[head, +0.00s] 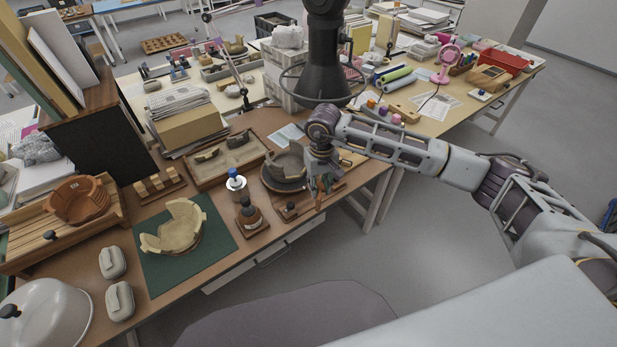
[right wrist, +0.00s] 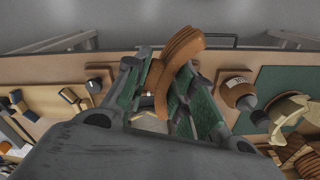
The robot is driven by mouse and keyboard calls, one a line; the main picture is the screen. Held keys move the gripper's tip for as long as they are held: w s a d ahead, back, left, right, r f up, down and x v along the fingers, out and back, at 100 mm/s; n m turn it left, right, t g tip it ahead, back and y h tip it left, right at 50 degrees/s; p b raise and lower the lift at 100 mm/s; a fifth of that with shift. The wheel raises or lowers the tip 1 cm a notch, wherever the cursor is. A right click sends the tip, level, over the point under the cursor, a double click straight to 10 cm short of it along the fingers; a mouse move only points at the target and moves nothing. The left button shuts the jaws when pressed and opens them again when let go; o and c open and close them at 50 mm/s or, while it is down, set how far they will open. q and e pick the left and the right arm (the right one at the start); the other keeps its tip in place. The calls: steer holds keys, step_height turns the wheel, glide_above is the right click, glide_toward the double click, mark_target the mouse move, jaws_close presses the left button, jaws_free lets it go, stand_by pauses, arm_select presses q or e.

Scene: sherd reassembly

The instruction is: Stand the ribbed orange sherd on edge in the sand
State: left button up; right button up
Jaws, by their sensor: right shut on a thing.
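My right gripper (head: 319,190) hangs over the front right part of the brown table. It is shut on the ribbed orange sherd (right wrist: 180,62), a curved piece that stands up between the green-padded fingers in the right wrist view (right wrist: 168,85). In the head view the sherd is mostly hidden by the gripper. The gripper is apart from the tray. My left gripper is not in view.
A dark grey vessel (head: 285,165) on a round base stands between gripper and tray. A bottle (head: 236,184) and a brown bottle on a stand (head: 250,217) stand nearby. A cream vessel (head: 172,228) sits on a green mat (head: 160,281). An orange bowl (head: 79,200) is at the left.

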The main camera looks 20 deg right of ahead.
steer(key=s+d+f, duration=0.3)
steer(key=d+f, duration=0.1)
arm_select(q)
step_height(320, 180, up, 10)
steer(key=p, duration=1)
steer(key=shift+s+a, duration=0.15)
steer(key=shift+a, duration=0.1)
arm_select(e)
step_height(320, 180, up, 10)
steer(key=shift+r+m, duration=0.2)
steer(key=shift+m, duration=0.1)
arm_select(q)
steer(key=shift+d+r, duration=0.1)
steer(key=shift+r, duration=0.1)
arm_select(e)
steer(key=shift+a+r, duration=0.1)
steer(key=shift+r, duration=0.15)
